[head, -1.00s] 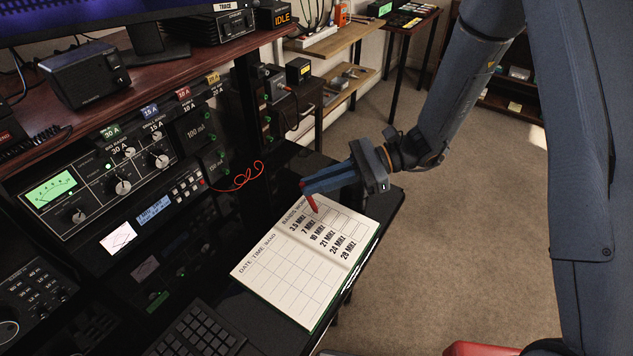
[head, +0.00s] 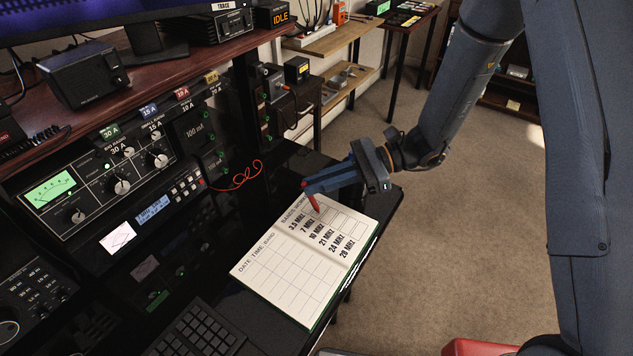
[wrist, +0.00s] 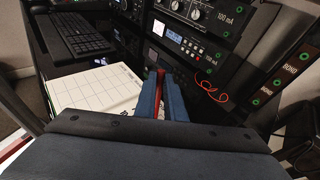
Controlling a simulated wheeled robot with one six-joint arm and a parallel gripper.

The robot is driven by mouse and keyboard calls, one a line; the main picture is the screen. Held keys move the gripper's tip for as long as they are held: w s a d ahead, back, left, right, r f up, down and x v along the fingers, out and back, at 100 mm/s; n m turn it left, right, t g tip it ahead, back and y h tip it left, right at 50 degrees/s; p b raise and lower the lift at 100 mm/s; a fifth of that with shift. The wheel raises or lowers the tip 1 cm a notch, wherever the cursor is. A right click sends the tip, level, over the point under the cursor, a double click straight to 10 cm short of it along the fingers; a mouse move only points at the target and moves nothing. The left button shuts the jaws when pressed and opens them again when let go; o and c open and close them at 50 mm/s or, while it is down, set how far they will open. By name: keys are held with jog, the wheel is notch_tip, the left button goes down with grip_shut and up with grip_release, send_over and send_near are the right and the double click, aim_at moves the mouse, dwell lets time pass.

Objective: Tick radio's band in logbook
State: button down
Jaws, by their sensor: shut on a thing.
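The logbook (head: 285,277) lies open on the black desk, its right page listing bands 3.5, 7, 10, 21, 24 and 28 MHz with a box beside each. My gripper (head: 314,187) is shut on a red pen (head: 314,201), held tip down over the upper part of that page, near the 3.5 and 7 MHz rows. I cannot tell if the tip touches the paper. The radio (head: 152,210) has a small blue display, too small to read here. In the wrist view the red pen (wrist: 160,77) stands between the fingers, and the logbook (wrist: 95,92) shows to the left.
Knobbed equipment (head: 110,180) with a green meter fills the left. Open carpet lies to the right of the desk.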

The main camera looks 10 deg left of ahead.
jog(key=shift+w+d, duration=0.1)
jog(key=shift+d, duration=0.15)
jog(key=shift+w+a+p, duration=0.2)
jog(key=shift+w, duration=0.4)
jog(key=shift+w+a+p, duration=0.15)
jog(key=shift+w, duration=0.4)
dwell(0.8)
notch_tip(320, 180, up, 6)
jog(key=p, duration=0.4)
dwell(0.5)
